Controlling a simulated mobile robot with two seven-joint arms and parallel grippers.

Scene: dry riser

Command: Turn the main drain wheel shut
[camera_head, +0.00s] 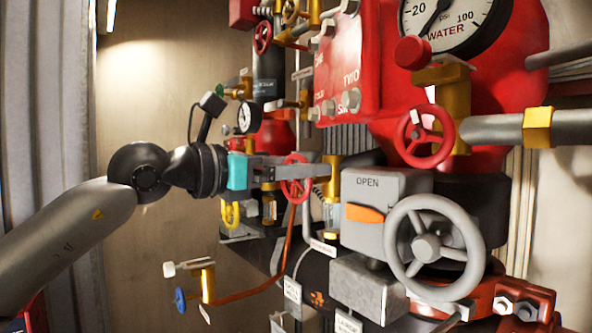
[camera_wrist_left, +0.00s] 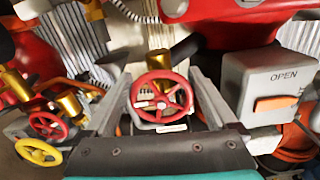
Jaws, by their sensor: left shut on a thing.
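A small red handwheel (camera_head: 297,191) on a brass valve sits at mid-height, left of the grey OPEN box. My left gripper (camera_head: 312,172) reaches it from the left and is shut on its rim. In the left wrist view, the red wheel (camera_wrist_left: 161,97) lies between the two grey fingers of my left gripper (camera_wrist_left: 160,82). A finger hides part of the wheel in the head view. A white label (camera_wrist_left: 172,128) shows just below the wheel, too small to read. I cannot tell from the label whether this is the main drain wheel. My right gripper is out of view.
The grey OPEN box (camera_head: 377,192) with an orange lever and a large grey wheel (camera_head: 434,248) stand to the right. Another red wheel (camera_head: 424,138) is above. A small blue-handled brass valve (camera_head: 207,284) is lower left. Free room lies at left, before the beige wall.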

